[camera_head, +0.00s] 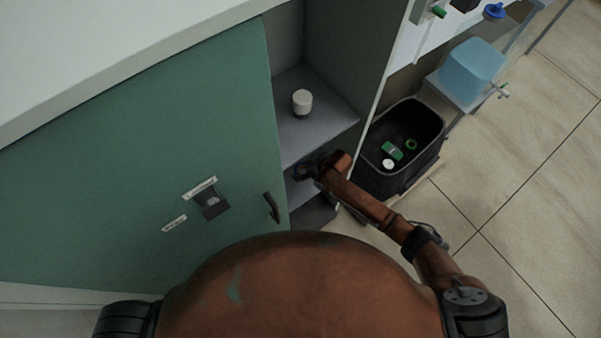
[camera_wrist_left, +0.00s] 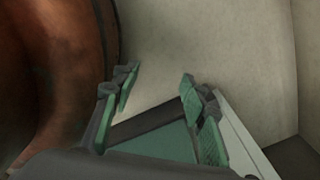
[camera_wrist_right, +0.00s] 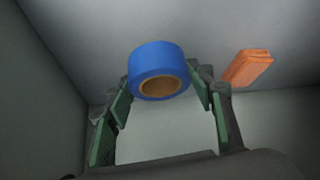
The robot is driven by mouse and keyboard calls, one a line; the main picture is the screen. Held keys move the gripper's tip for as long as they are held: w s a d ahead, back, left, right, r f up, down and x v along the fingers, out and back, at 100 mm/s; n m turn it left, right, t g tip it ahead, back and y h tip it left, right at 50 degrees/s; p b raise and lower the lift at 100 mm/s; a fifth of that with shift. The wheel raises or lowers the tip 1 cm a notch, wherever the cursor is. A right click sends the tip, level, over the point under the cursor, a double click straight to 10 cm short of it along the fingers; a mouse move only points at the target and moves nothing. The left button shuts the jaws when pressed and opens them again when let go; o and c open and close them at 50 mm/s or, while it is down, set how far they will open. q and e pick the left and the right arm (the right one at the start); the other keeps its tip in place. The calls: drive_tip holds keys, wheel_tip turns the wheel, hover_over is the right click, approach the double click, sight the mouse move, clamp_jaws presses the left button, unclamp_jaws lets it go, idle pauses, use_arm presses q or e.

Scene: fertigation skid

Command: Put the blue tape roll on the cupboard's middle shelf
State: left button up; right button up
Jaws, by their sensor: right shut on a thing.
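The blue tape roll (camera_wrist_right: 158,58) is held between the fingertips of my right gripper (camera_wrist_right: 160,85) in the right wrist view, its tan core facing the camera. In the head view my right gripper (camera_head: 306,171) is inside the open cupboard, below the shelf with the white jar. The middle shelf (camera_head: 293,188) shows only in part there, behind my arm, and the roll cannot be made out. In the right wrist view a grey panel is close behind the roll; I cannot tell whether they touch. My left gripper (camera_wrist_left: 157,85) is open and empty in the left wrist view.
A white jar (camera_head: 302,103) stands on the cupboard's upper shelf (camera_head: 325,128). An orange block (camera_wrist_right: 249,67) is right of the roll in the right wrist view. A green door (camera_head: 140,170) covers the cupboard's left part. A black bin (camera_head: 440,150) with several items stands right of the cupboard.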

sight(301, 172)
drive_tip(key=shift+w+a+f, duration=0.15)
drive_tip(key=shift+a+f, duration=0.15)
drive_tip(key=shift+f, duration=0.1)
drive_tip(key=f+b, duration=0.1)
drive_tip(key=f, duration=0.2)
drive_tip(key=shift+w+a+f, duration=0.1)
drive_tip(key=shift+a+f, duration=0.1)
drive_tip(key=shift+f, duration=0.15)
drive_tip(key=o, duration=0.7)
drive_tip(key=shift+f+b, duration=0.1)
drive_tip(key=shift+b, duration=0.2)
drive_tip(key=o, duration=0.5)
drive_tip(key=shift+c, duration=0.2)
